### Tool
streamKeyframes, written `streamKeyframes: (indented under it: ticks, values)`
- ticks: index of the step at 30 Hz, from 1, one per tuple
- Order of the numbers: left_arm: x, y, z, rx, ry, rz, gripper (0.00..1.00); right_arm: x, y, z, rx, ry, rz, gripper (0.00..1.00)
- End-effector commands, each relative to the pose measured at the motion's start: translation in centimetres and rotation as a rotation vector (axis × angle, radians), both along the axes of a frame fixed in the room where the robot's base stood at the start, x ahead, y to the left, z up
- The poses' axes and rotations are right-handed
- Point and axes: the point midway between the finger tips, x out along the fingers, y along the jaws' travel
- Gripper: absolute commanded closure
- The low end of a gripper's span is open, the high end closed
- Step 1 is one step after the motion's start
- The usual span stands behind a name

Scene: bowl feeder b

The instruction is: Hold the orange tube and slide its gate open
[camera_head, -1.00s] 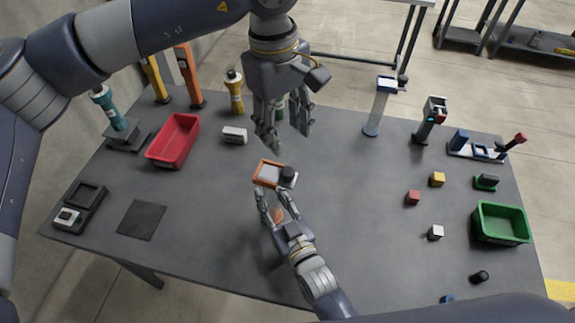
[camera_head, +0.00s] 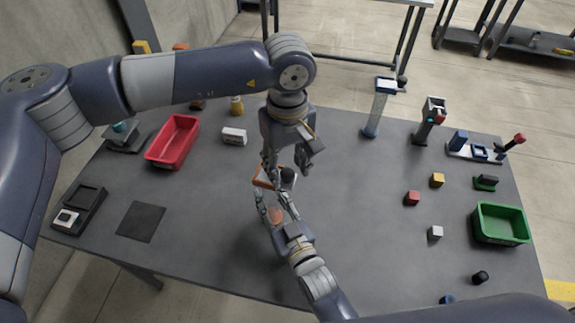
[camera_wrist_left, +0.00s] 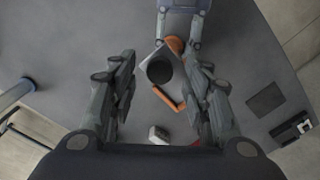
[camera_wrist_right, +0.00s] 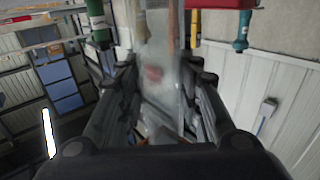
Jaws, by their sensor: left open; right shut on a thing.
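The orange tube (camera_head: 277,215) stands above the table's middle, with an orange-framed top (camera_head: 262,177) and a black knob (camera_head: 288,177). In the left wrist view the knob (camera_wrist_left: 159,71) sits on a grey plate, with an orange frame bar (camera_wrist_left: 169,98) beside it. My right gripper (camera_head: 272,201) is shut on the tube from the front. In the right wrist view the tube's clear body (camera_wrist_right: 160,65) lies between its fingers. My left gripper (camera_head: 281,184) is open, directly above the tube top, its fingers apart on either side of the knob without visible contact.
A green bin (camera_head: 501,224) and several small cubes lie at the right. The table around the grippers is mostly clear.

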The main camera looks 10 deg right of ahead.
Motion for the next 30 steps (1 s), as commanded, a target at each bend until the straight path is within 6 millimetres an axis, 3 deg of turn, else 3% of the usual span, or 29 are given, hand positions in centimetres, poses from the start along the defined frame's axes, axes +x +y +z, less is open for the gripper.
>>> streamKeyframes:
  ticks: [12, 18, 23, 30]
  values:
    - [0.0, 0.0, -0.8, -0.001, 0.001, 0.0, 0.58, 0.0, 0.0, 0.0, 0.0, 0.0, 0.0, 1.0]
    - [0.0, 0.0, -0.8, -0.001, 0.001, 0.0, 1.0, 0.0, 0.0, 0.0, 0.0, 0.0, 0.0, 1.0]
    - [-0.1, -0.2, -0.8, -0.001, 0.001, -0.002, 1.0, 0.0, 0.0, 0.0, 0.001, 0.0, 0.0, 1.0]
    - [-1.5, -3.4, -0.8, -0.002, 0.0, -0.004, 1.0, 0.0, 0.0, 0.0, 0.0, 0.0, 0.001, 1.0]
